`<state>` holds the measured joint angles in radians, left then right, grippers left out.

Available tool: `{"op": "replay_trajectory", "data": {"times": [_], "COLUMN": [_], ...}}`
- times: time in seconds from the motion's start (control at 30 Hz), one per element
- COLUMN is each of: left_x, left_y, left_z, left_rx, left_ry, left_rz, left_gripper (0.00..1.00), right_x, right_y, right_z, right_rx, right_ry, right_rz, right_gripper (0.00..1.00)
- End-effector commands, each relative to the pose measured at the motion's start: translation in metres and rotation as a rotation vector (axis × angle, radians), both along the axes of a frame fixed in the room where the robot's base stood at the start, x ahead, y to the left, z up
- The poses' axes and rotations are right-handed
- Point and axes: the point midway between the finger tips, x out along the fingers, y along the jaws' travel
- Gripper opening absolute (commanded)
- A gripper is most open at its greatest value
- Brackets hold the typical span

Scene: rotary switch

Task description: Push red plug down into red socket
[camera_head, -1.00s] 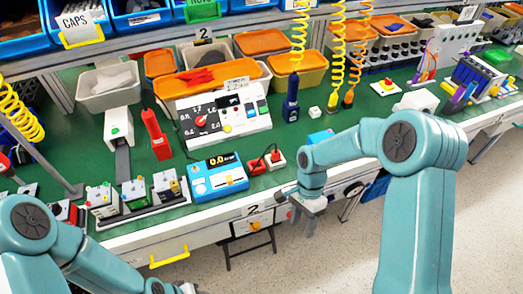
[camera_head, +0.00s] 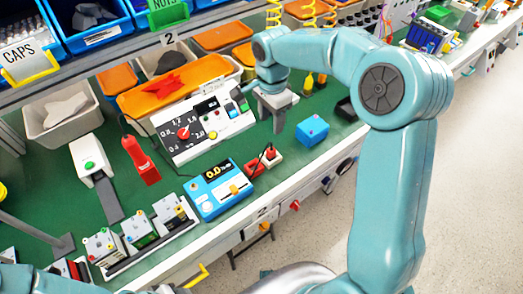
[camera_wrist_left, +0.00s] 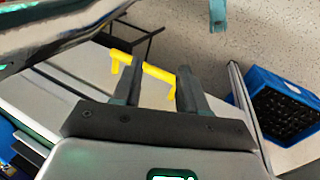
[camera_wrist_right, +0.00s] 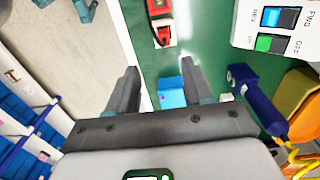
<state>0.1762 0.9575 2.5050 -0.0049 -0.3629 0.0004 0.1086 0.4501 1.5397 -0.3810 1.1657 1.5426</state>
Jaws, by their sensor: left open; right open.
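Two small red pieces sit close together on the green bench beside the blue meter: a red piece (camera_head: 253,168) on the left and a red-and-white piece (camera_head: 272,154) to its right, with a black cable. Which is plug and which is socket is hard to tell at this size. Red-and-white parts (camera_wrist_right: 163,30) also show at the top of the right wrist view. My right gripper (camera_head: 277,120) is open and empty, pointing down above the bench, behind and apart from the red pieces. My left gripper (camera_wrist_left: 160,85) is open and empty, over the bench's front side.
A blue block (camera_head: 312,129) lies right of the red pieces and shows between my right fingers (camera_wrist_right: 171,93). The blue meter (camera_head: 218,188) stands left. A white dial panel (camera_head: 205,125) is behind. A yellow drawer handle (camera_wrist_left: 145,68) is near my left fingers.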

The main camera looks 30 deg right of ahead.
Motion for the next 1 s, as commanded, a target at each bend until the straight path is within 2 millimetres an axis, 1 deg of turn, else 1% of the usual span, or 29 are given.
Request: {"op": "replay_trajectory", "data": {"times": [0.03, 0.07, 0.17, 0.27, 0.5, 0.6, 0.7, 0.87, 1.0], "left_x": [0.0, 0.0, 0.0, 0.0, 0.0, 0.0, 0.0, 0.0, 0.0], "left_y": [0.0, 0.0, 0.0, 0.0, 0.0, 0.0, 0.0, 0.0, 0.0], "left_z": [0.003, 0.003, 0.005, 0.005, 0.009, 0.01, 0.011, 0.015, 0.025], "left_rx": [0.0, 0.0, 0.0, 0.0, 0.0, 0.0, 0.0, 0.0, 0.0], "left_ry": [0.0, 0.0, 0.0, 0.0, 0.0, 0.0, 0.0, 0.0, -0.001], "left_rz": [0.0, 0.0, 0.0, 0.0, 0.0, 0.0, 0.0, 0.0, 0.0], "left_gripper": [0.43, 0.43, 0.43, 0.43, 0.43, 0.43, 0.43, 0.43, 0.43], "right_x": [-0.001, -0.002, -0.004, -0.006, -0.006, -0.005, -0.004, -0.001, 0.005], "right_y": [-0.002, -0.003, -0.005, -0.005, -0.004, -0.004, -0.003, -0.002, -0.004], "right_z": [0.008, 0.011, 0.011, -0.007, -0.064, -0.081, -0.092, -0.103, -0.125], "right_rx": [-0.001, -0.002, -0.002, -0.002, -0.001, -0.001, -0.001, -0.001, 0.0], "right_ry": [-0.012, -0.018, -0.023, -0.019, -0.019, -0.02, -0.022, -0.021, -0.019], "right_rz": [-0.002, -0.003, -0.003, -0.002, -0.001, 0.0, -0.001, 0.001, 0.001], "right_gripper": [0.51, 0.51, 0.51, 0.51, 0.51, 0.51, 0.51, 0.51, 0.51]}}
